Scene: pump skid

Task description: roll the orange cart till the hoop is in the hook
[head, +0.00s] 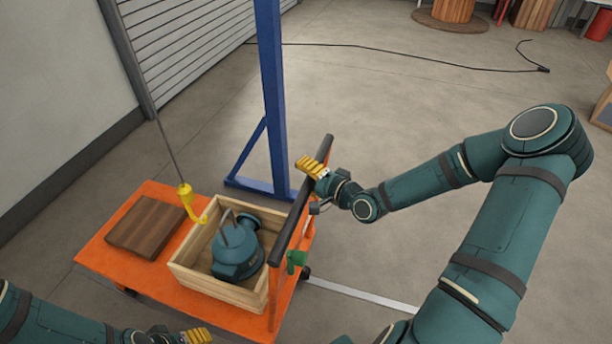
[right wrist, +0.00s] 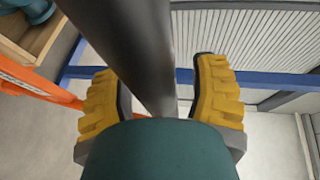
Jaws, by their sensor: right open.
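The orange cart (head: 143,262) carries a wooden crate (head: 252,294) with a teal pump (head: 238,262) in it. A grey hoop (head: 228,228) stands up from the pump. The yellow hook (head: 187,200) hangs on a cable over the crate's far-left side, left of the hoop in the picture and apart from it. The cart's dark handle bar (head: 300,200) runs along its right side. My right gripper (head: 313,168) is open at the bar's far end; in the right wrist view the bar (right wrist: 140,60) passes between its fingers. My left gripper (head: 197,337) is partly cut off at the bottom edge.
A brown wooden block (head: 146,226) lies on the cart left of the crate. A blue post (head: 270,90) with a floor foot stands just behind the cart. A green part (head: 296,259) sits by the handle. Grey floor is open at the right; a black cable (head: 420,60) lies farther back.

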